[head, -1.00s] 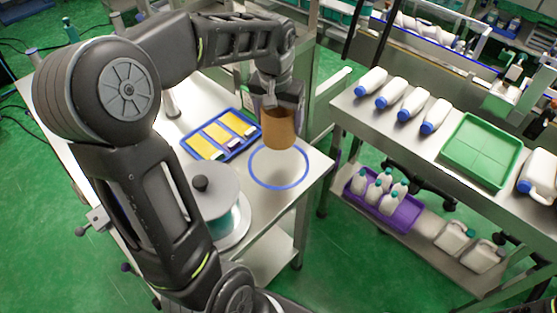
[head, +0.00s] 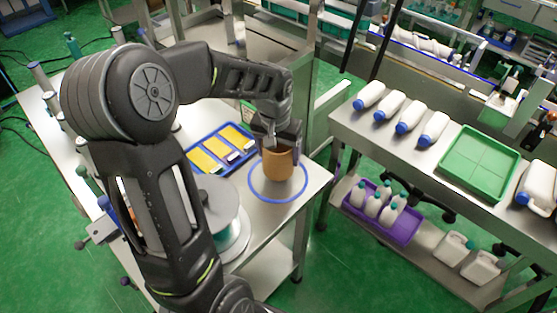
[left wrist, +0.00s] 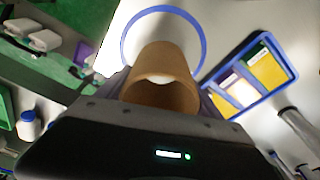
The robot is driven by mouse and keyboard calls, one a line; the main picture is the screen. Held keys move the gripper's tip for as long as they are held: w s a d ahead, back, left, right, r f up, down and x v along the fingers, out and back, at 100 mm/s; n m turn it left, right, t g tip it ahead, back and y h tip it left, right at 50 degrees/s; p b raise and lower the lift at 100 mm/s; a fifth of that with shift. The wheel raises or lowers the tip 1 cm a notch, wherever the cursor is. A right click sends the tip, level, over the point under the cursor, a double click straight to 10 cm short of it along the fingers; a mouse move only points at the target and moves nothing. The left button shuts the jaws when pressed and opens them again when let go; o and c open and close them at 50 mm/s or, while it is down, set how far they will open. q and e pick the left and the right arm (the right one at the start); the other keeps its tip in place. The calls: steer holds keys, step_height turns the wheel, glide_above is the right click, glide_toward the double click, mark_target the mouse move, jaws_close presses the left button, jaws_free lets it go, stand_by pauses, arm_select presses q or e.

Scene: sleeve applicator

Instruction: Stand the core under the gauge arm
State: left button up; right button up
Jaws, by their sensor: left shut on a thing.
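The core, a brown cardboard tube (head: 279,164), is held upright by my left gripper (head: 281,140). In the head view its lower end appears inside the blue ring (head: 302,197) marked on the steel table. I cannot tell whether it touches the tabletop. In the left wrist view the core (left wrist: 165,66) sits between the jaws with its open end toward the camera, and the blue ring (left wrist: 124,40) shows beyond it. I cannot make out a gauge arm in these frames. My right gripper is not in view.
A blue tray (head: 196,147) with yellow packs lies just left of the ring. A round grey-lidded spool (head: 222,205) stands in front, partly behind my left arm. The steel table's (head: 316,180) edge is close right of the ring. A second bench holds white bottles and a green tray (head: 480,157).

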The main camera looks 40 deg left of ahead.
arm_select(q)
steer(key=shift+f, duration=1.6)
steer(key=shift+f, duration=0.15)
steer(key=o, duration=1.4)
steer(key=shift+o, duration=0.2)
step_height(320, 180, up, 12)
steer(key=s, duration=0.1)
steer(key=shift+s+d, duration=0.3)
steer(key=shift+s, duration=0.1)
steer(key=shift+o, duration=0.2)
